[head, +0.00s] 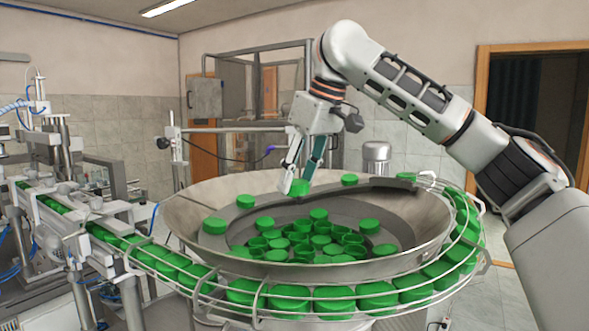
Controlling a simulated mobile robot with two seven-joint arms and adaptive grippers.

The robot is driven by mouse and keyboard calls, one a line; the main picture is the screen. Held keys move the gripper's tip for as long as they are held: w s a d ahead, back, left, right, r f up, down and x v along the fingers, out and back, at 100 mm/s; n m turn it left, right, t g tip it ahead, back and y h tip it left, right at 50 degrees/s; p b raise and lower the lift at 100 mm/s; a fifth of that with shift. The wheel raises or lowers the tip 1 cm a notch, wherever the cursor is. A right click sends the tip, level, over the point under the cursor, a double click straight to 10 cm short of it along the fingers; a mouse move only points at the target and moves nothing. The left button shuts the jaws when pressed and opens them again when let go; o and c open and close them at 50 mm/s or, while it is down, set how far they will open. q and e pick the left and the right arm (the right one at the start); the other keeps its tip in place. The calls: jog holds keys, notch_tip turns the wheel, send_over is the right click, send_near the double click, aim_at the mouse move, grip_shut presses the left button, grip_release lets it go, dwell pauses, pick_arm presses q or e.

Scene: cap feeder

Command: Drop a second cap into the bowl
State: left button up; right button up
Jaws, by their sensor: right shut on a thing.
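The bowl (190,212) is a wide metal feeder bowl in the middle of the head view, with several green caps (318,214) lying in its centre and a few on its inner ledge. My right gripper (299,187) reaches in from the right and points down over the far part of the bowl. It is shut on a green cap (299,188) between its fingertips. The held cap appears over the bowl's inner ledge; I cannot tell its exact height. My left gripper is not in the view.
A curved rail track (335,292) full of green caps runs around the front and right of the bowl. It joins a conveyor (62,208) and machinery at the left. A metal-framed cabinet (280,88) and a metal cylinder (376,158) stand behind the bowl.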

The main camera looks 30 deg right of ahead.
jog(key=shift+f, duration=2.2)
jog(key=o, duration=0.8)
jog(key=shift+w, duration=0.1)
jog(key=v, duration=1.2)
